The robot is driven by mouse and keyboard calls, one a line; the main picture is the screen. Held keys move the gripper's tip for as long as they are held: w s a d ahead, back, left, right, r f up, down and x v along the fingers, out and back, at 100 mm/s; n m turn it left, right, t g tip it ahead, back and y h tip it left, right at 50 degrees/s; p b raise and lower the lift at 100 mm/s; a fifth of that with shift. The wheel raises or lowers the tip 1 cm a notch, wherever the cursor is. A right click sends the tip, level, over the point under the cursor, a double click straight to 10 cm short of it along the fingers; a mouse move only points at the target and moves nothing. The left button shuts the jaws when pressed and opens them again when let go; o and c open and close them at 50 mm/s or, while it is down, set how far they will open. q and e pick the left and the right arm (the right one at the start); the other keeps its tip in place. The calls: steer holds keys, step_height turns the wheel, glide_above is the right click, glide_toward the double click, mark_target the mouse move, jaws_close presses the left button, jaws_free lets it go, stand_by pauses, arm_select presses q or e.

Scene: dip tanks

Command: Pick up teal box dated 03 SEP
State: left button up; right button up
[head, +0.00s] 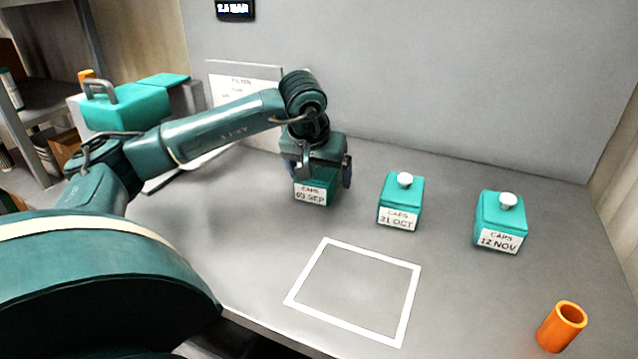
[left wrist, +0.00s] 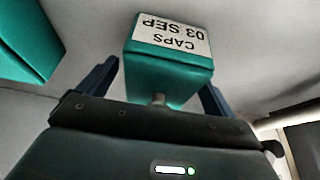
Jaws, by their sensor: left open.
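The teal box labelled CAPS 03 SEP (head: 313,190) stands on the grey table, its label facing me. My left gripper (head: 322,172) is above it, pointing down, with its fingers spread to either side of the box. In the left wrist view the same box (left wrist: 168,68) shows upside down between the two blue fingers of the left gripper (left wrist: 159,88), with its knob near the palm. Gaps show between fingers and box there. The gripper is open. My right gripper is not in view.
Two similar teal boxes, 21 OCT (head: 400,203) and 12 NOV (head: 500,222), stand to the right. A white square outline (head: 355,290) on the table is empty. An orange cup (head: 561,327) stands at front right. A wall is behind.

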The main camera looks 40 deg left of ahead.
arm_select(q)
steer(key=shift+c, duration=0.2)
steer(key=c, duration=1.1)
steer(key=shift+o, duration=0.2)
steer(key=shift+r, duration=0.1)
